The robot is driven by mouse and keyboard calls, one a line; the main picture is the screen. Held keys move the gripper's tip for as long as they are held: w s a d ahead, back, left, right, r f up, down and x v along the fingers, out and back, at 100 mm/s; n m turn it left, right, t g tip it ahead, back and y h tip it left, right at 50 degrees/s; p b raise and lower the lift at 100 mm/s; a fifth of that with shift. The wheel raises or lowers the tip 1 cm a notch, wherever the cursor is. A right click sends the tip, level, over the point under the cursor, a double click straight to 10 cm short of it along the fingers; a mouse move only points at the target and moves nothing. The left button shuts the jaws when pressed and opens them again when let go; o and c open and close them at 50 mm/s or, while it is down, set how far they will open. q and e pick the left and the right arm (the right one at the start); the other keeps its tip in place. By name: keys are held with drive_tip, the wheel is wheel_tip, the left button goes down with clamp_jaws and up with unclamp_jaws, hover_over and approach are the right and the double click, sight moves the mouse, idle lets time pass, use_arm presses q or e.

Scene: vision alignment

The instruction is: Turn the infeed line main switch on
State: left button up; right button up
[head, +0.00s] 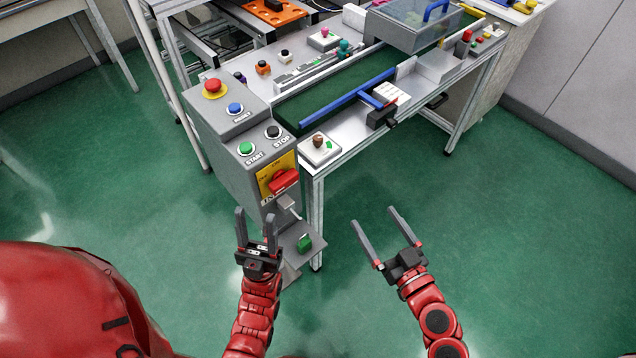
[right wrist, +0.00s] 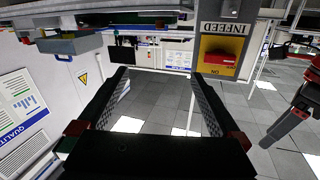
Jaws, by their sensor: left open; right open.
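The infeed main switch is a red rotary handle (head: 283,181) on a yellow plate (head: 268,167), low on the front of a grey control box (head: 218,150). In the right wrist view the handle (right wrist: 221,60) lies across its yellow plate, beside an INFEED label (right wrist: 222,28). My left gripper (head: 256,213) is open and empty, in front of and slightly left of the switch, apart from it. My right gripper (head: 373,216) is open and empty, well to the right of the switch over the floor. Nothing touches the handle.
The box top carries a red emergency stop (head: 213,87), a blue button (head: 235,108), a green START (head: 246,148) and a black STOP (head: 272,131). A small grey shelf with a green item (head: 304,243) sits below the switch. A workbench (head: 345,160) stands right; the floor there is clear.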

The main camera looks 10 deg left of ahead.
drive_tip(key=s+a+r+n+g+y, duration=0.2)
drive_tip(key=s+a+n+g+y, duration=0.2)
drive_tip(key=s+a, duration=0.25)
drive_tip(key=b, duration=0.2)
approach(287, 184)
drive_tip(key=p+x, duration=0.4)
drive_tip(key=x, duration=0.4)
drive_tip(key=shift+w+a+p, duration=0.2)
drive_tip(key=shift+a+p, duration=0.05)
drive_tip(key=shift+p, duration=0.05)
drive_tip(key=shift+w+a, duration=0.25)
drive_tip(key=shift+a, duration=0.15)
